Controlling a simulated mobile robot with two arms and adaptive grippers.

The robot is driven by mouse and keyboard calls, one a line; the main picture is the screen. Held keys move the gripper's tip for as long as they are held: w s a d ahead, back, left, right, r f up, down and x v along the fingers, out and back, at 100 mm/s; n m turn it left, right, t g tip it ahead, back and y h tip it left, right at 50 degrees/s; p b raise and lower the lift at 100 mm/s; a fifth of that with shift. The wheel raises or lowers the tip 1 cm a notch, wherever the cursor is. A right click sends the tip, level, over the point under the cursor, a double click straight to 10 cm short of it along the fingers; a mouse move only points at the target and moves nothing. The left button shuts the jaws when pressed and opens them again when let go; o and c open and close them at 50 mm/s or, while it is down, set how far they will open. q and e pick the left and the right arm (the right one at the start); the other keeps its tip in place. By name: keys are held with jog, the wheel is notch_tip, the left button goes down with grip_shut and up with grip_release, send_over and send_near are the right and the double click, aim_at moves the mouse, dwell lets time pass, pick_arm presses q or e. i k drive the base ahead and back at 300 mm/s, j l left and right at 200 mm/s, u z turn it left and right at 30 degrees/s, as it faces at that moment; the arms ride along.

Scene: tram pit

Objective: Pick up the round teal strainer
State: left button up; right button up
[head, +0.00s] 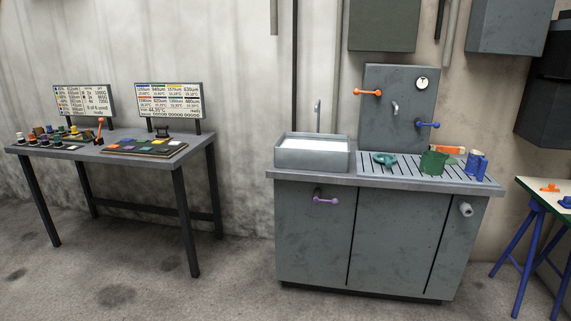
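A small teal item (385,160), which looks like the round strainer, sits on the left part of the slatted drain area (368,174) on the grey sink cabinet. It is small in the head view, so its exact shape is hard to tell. It lies between the sink basin (312,164) and a green container (433,163), apart from both. Neither of my grippers is in view.
Blue containers (476,164) and an orange item (448,150) stand right of the green container. An upright panel with a tap (395,107) and orange and blue levers rises behind. A table with displays (101,146) stands left; open floor lies between.

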aim_at(385, 159)
jog(key=i, duration=1.05)
jog(key=i+j+z, duration=0.1)
jog(key=i, duration=1)
